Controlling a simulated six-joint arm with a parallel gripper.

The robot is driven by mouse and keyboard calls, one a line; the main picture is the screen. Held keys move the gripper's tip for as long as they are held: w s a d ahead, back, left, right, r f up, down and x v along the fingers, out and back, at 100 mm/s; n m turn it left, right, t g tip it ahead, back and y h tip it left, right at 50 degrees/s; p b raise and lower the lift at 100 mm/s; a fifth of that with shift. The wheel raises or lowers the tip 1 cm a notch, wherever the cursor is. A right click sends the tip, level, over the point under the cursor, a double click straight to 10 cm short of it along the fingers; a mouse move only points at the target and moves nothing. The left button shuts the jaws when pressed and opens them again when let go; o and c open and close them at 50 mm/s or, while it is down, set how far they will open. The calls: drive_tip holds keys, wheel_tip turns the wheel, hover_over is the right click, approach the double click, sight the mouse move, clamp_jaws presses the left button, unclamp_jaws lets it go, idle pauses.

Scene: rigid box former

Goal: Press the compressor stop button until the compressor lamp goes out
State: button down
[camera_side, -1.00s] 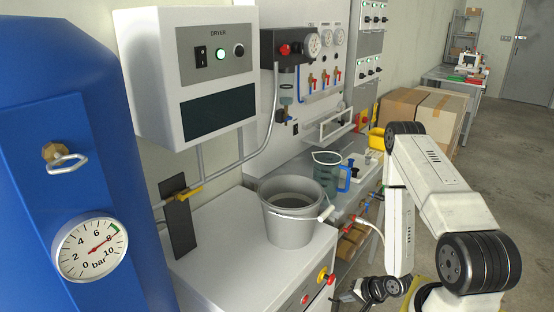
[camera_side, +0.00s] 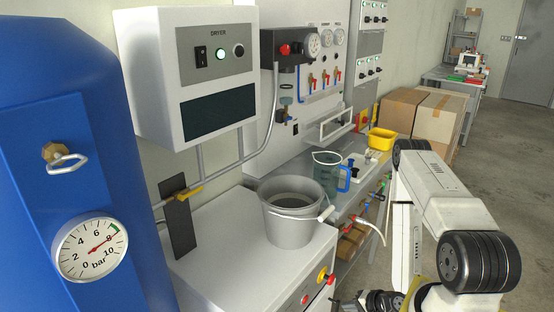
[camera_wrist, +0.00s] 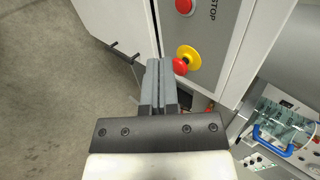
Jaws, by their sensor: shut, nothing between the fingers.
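The stop button (camera_wrist: 185,5) is a round red button at the top edge of the wrist view, beside the word STOP on a grey panel. A red button on the cabinet front, low in the side view (camera_side: 304,299), appears to be the same one. My gripper (camera_wrist: 158,62) is shut and empty. Its fingertips appear just left of a red mushroom knob with a yellow collar (camera_wrist: 187,60), below the stop button in the picture. I cannot tell whether they touch anything. In the side view my gripper is partly cut off at the bottom. I cannot make out the compressor lamp.
The mushroom knob also shows in the side view (camera_side: 323,274). A grey bucket (camera_side: 291,222) stands on the cabinet (camera_side: 222,250). A blue tank with a gauge (camera_side: 90,249) stands at left. The dryer box (camera_side: 215,60) shows a lit green lamp. Open floor lies at right.

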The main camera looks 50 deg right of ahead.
drive_tip(key=shift+w+r+x, duration=0.3)
drive_tip(key=shift+r+x, duration=0.05)
drive_tip(key=shift+x, duration=1.75)
drive_tip(key=shift+w+r+x, duration=0.35)
drive_tip(key=shift+x, duration=1.8)
drive_tip(key=shift+w+r+x, duration=0.3)
drive_tip(key=shift+r+x, duration=0.05)
drive_tip(key=shift+x, duration=1.75)
drive_tip(key=shift+w, duration=1)
drive_tip(key=shift+w+r, duration=0.1)
approach(307, 297)
drive_tip(key=s, duration=0.5)
drive_tip(key=shift+s+a, duration=0.15)
drive_tip(key=shift+s, duration=0.1)
